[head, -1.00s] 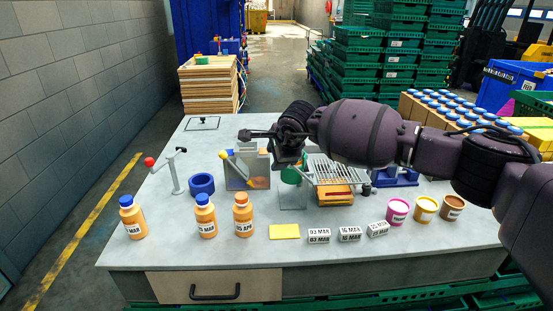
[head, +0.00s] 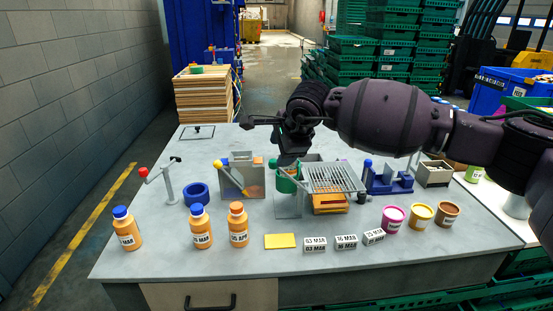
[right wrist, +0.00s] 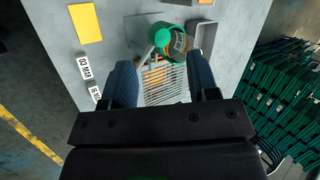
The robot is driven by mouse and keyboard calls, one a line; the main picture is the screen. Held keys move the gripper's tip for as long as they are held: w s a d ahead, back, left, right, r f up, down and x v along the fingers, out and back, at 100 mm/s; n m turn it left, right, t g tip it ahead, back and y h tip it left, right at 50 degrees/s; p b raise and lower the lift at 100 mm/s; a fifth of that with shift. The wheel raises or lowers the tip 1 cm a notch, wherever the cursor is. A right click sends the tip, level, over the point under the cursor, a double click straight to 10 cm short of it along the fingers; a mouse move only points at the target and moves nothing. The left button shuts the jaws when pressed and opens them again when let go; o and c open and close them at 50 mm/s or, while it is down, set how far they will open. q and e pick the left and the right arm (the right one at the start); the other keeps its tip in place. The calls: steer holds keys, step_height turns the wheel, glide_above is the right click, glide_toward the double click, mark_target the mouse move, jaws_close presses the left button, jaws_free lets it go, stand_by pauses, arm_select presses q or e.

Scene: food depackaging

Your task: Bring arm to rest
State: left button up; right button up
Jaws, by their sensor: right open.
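My right arm crosses the head view from the right. Its dark gripper (head: 292,152) hangs over the back middle of the grey table (head: 380,255). In the right wrist view the two blue-grey fingers of my right gripper (right wrist: 164,78) are apart with nothing held between them. A wire rack (head: 336,178) lies beside the jar. My left gripper is in neither view.
Date blocks (head: 315,244), a yellow card (head: 280,241) and small tubs (head: 420,216) line the front. A blue fixture (head: 388,180) stands right of the rack.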

steer(key=shift+v, duration=0.9)
